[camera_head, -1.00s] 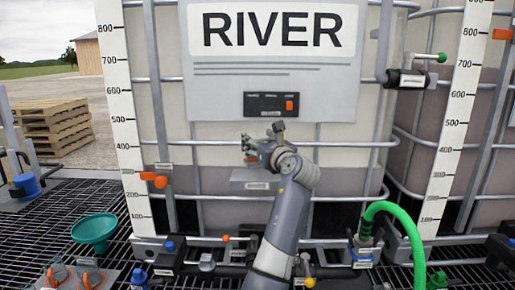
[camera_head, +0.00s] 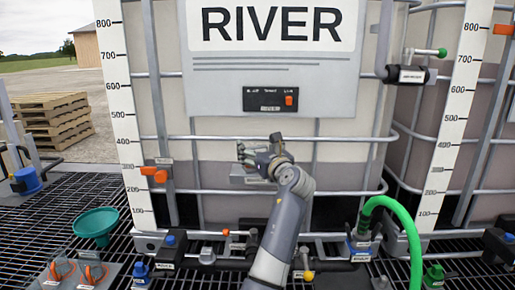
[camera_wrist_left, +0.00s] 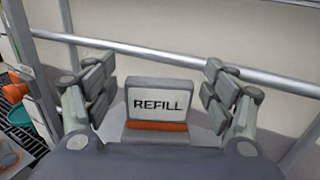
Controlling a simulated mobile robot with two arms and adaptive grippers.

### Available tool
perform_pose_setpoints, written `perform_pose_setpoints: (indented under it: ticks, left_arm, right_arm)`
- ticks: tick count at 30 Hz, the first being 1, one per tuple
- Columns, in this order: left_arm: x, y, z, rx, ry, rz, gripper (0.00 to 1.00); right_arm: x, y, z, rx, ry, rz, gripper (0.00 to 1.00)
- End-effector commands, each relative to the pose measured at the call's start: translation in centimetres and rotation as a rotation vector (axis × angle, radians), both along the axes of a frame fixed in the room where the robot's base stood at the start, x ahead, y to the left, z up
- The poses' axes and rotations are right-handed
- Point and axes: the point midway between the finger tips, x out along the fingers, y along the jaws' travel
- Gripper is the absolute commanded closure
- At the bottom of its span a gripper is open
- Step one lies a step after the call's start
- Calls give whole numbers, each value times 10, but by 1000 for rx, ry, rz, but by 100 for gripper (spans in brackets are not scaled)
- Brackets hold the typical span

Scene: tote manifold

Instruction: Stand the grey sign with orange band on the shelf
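The grey sign (camera_wrist_left: 158,95) reads REFILL and has an orange band (camera_wrist_left: 157,126) along its bottom. In the left wrist view it stands upright between the fingers of my left gripper (camera_wrist_left: 160,90), with a gap on each side. My left gripper is open; it also shows in the head view (camera_head: 246,152). A grey surface, seemingly the shelf (camera_wrist_left: 195,130), lies around the sign's foot. In the head view the shelf (camera_head: 243,174) is partly hidden by my gripper. I cannot tell exactly how the sign's base rests. My right gripper is not in view.
Metal cage bars (camera_head: 340,139) run across the RIVER tank close to my gripper. An orange valve handle (camera_head: 154,172) is to the left, and a green hose (camera_head: 407,225) to the right. A green funnel (camera_head: 95,224) stands on the grating. Pipes and valves line the tank's foot.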

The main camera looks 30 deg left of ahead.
Motion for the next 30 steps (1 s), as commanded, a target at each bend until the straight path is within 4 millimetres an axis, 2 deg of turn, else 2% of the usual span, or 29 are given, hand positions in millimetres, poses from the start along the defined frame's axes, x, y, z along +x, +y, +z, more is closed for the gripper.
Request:
perform_pose_setpoints:
  ticks: [8,13,21,24,30]
  left_arm:
    - [-2,-4,1,-1,-1,-1,23]
    - [-17,-26,-1,-2,-3,-3,23]
    - [-51,-73,-1,-2,-2,-3,23]
    - [-60,-86,0,-1,-1,-2,23]
    - [-69,-98,2,0,-1,-1,23]
  right_arm:
    - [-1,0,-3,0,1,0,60]
    - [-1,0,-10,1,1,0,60]
    - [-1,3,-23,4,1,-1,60]
    - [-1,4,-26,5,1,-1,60]
    - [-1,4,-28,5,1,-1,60]
